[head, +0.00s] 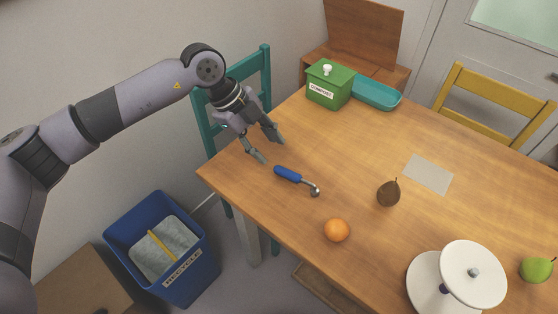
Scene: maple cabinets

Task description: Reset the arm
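My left arm comes in from the left, and its gripper (267,149) hangs over the left corner of the wooden table. Its two fingers are spread apart with nothing between them. A scoop with a blue handle (288,174) lies on the table just to the right of and below the fingers, apart from them. My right gripper is not in view.
On the table are a green compost box (328,88), a teal tray (377,94), a brown pear (388,193), an orange (337,230), a grey sheet (428,174), a white stand (424,281) and a green pear (536,270). A blue recycle bin (190,287) stands below left.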

